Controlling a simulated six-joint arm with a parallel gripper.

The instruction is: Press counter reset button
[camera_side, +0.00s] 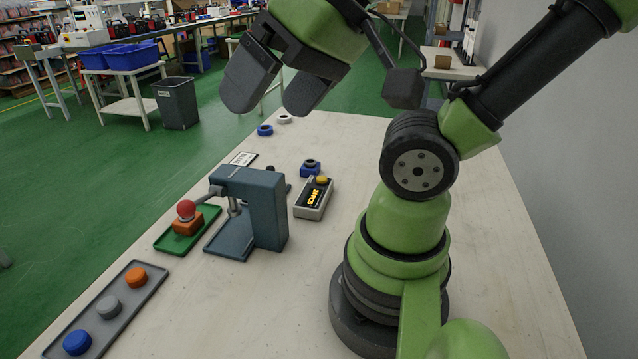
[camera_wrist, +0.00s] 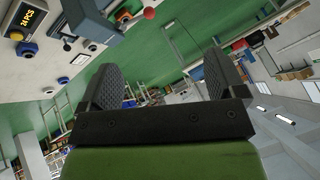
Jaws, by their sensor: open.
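The counter (camera_side: 311,204) is a small grey box with a lit yellow display, lying on the table behind the blue-grey press. Its round yellow button (camera_side: 321,180) sits at the far end of its top. In the wrist view the counter's display (camera_wrist: 42,14) shows at the top left and seems to read 24 PCS, with the yellow button (camera_wrist: 16,35) beside it. My gripper (camera_side: 278,88) is high above the table, well apart from the counter, its two dark fingers spread and empty. In the wrist view the gap between the fingers (camera_wrist: 164,80) is empty.
The press (camera_side: 265,205) with a red-knobbed lever (camera_side: 186,208) stands left of the counter. A blue-and-black part (camera_side: 310,168) lies just behind the counter. A grey tray (camera_side: 128,303) of coloured discs lies at the front left.

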